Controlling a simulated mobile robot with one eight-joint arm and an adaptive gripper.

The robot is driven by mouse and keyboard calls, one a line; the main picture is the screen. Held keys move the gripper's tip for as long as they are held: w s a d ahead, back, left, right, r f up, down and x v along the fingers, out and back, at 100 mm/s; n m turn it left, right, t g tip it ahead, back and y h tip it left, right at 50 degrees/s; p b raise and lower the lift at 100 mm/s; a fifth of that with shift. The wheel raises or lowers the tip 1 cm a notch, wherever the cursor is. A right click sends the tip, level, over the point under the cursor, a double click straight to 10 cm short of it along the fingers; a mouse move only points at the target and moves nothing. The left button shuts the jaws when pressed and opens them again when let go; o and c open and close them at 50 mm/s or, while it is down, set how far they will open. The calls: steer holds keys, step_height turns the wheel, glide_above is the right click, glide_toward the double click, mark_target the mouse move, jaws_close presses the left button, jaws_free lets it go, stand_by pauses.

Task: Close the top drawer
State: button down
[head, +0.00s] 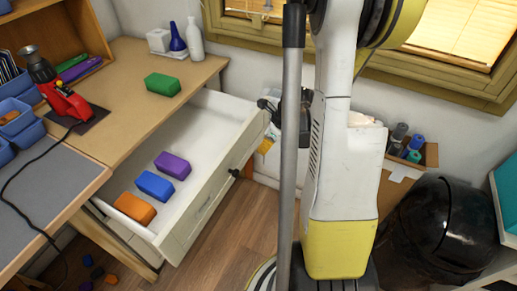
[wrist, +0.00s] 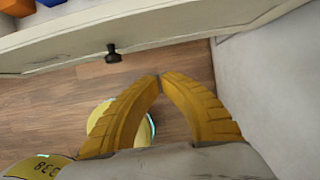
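The top drawer (head: 215,125) is white and pulled far out from under the wooden desk. Orange (head: 135,207), blue (head: 154,185) and purple (head: 172,165) blocks lie in it. Its front panel carries a dark knob (head: 235,172). In the wrist view the drawer front (wrist: 200,33) crosses the top, with the knob (wrist: 113,53) left of my fingers. My gripper (wrist: 161,76) has yellow ribbed fingers with their tips together and nothing between them. It is outside the drawer front, near its wall-side end, with no contact visible. In the head view my arm partly hides that area.
The desk top (head: 130,95) holds a green block (head: 162,84), bottles (head: 194,40) and a red tool (head: 60,95). A dark bin (head: 440,230) and a wooden box of bottles (head: 430,153) stand at the right. Wood floor (head: 215,245) lies open before the drawer; small blocks lie lower left.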

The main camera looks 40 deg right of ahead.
mark_target(246, 154)
steer(key=shift+w+a+f+b, duration=0.4)
steer(key=shift+w+f+b, duration=0.3)
steer(key=shift+w+f, duration=0.4)
steer(key=shift+w+a+f+b, duration=0.35)
steer(key=shift+w+f+b, duration=0.4)
steer(key=shift+w+f, duration=0.3)
steer(key=shift+w+a+f+b, duration=0.4)
steer(key=shift+w+f+b, duration=0.3)
steer(key=shift+w+f, duration=0.35)
